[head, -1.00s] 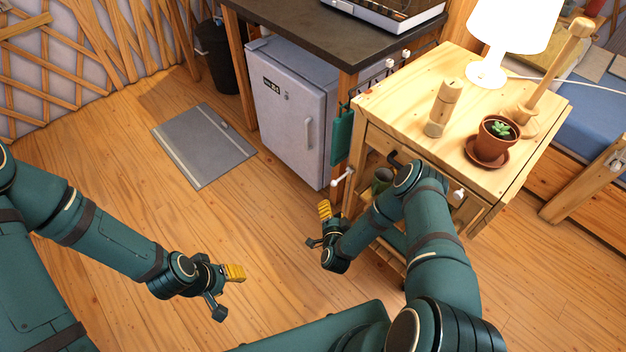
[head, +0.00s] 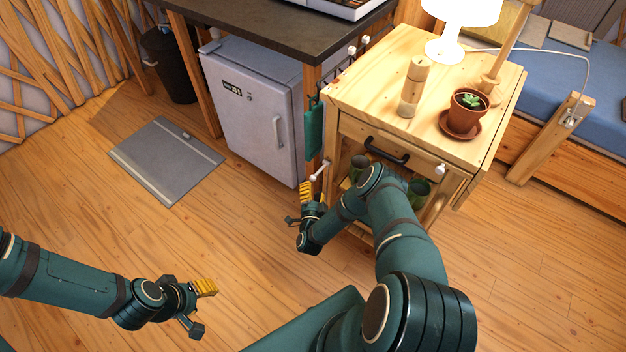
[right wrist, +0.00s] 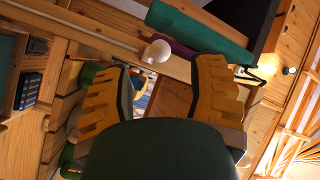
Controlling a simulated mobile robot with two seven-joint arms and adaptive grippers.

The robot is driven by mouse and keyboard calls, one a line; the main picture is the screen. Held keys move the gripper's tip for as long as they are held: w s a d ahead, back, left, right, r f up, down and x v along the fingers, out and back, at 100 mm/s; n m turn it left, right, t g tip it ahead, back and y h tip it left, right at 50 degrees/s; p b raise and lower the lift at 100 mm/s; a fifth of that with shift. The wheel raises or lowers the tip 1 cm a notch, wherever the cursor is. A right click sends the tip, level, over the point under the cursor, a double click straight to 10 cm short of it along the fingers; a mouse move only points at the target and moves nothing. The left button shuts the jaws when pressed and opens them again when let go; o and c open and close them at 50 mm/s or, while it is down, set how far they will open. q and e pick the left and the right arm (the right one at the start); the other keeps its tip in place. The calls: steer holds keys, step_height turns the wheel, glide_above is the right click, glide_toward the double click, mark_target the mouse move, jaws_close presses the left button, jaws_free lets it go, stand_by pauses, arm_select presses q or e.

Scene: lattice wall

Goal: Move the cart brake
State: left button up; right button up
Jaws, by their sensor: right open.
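The wooden cart (head: 340,95) stands right of centre in the head view. A short lever with a white knob (head: 315,176) sticks out at its left front side, and a second white knob (head: 440,169) sits at its right front. I cannot tell for sure which is the brake. My right gripper (head: 299,207) is open and empty, just below and left of the left knob. In the right wrist view a white knob (right wrist: 158,50) shows beyond and between the open fingers, apart from them. My left gripper (head: 201,308) is over the floor at lower left, seemingly open and empty.
A potted plant (head: 467,112), a wooden cylinder (head: 412,88) and a lamp (head: 446,45) stand on the cart. The cart front has a dark drawer handle (head: 386,152). A small fridge (head: 247,110) and a hanging green cloth (head: 314,130) are to its left.

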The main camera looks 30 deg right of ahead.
mark_target(313, 178)
steer(key=b+x, duration=0.1)
steer(key=x, duration=0.4)
steer(key=shift+w+d, duration=0.15)
steer(key=shift+w, duration=0.15)
jaws_close()
